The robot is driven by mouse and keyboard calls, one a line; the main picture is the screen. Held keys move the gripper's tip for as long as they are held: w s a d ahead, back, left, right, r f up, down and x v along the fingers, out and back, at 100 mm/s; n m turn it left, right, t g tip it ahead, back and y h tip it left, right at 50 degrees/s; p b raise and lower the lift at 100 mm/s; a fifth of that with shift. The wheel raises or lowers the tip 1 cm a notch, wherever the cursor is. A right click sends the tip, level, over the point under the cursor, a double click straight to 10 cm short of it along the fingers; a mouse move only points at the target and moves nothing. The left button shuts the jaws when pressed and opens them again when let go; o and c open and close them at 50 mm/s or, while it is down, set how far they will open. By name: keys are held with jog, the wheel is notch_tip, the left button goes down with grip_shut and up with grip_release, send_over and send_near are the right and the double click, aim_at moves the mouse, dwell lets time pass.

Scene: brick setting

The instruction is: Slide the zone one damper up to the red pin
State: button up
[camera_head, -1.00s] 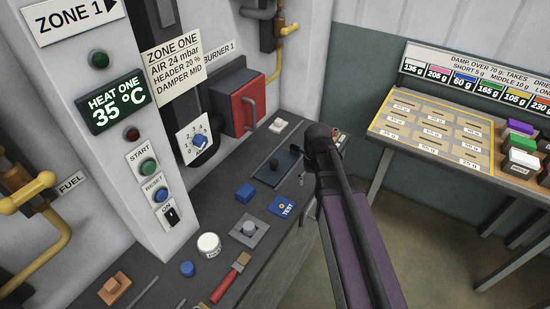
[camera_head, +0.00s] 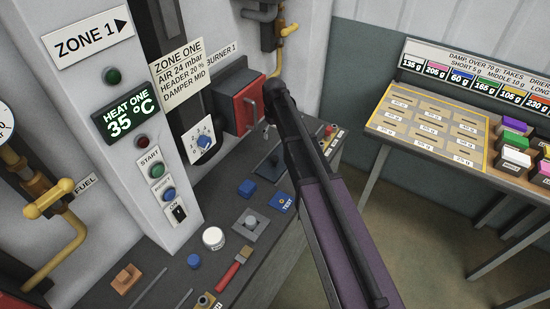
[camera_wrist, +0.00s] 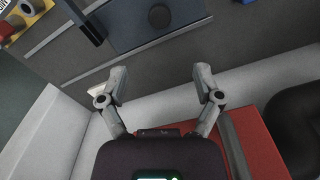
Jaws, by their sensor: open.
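The sign reading DAMPER MID (camera_head: 180,77) stands on the zone one panel in the head view. I cannot clearly make out the zone one damper itself. A small red-topped knob (camera_head: 329,131) stands at the bench's far end; I cannot tell whether it is the red pin.
A dark plate with a black knob (camera_wrist: 158,16) lies on the bench (camera_head: 165,262). A blue-knobbed dial (camera_head: 203,141) is on the panel. A parts table (camera_head: 376,121) stands right.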

aim_at(274, 158)
jog(key=shift+f, duration=0.15)
notch_tip(274, 158, down, 14)
jog(key=b, duration=1.3)
jog(key=shift+r+b, duration=0.25)
jog(key=shift+b, duration=0.15)
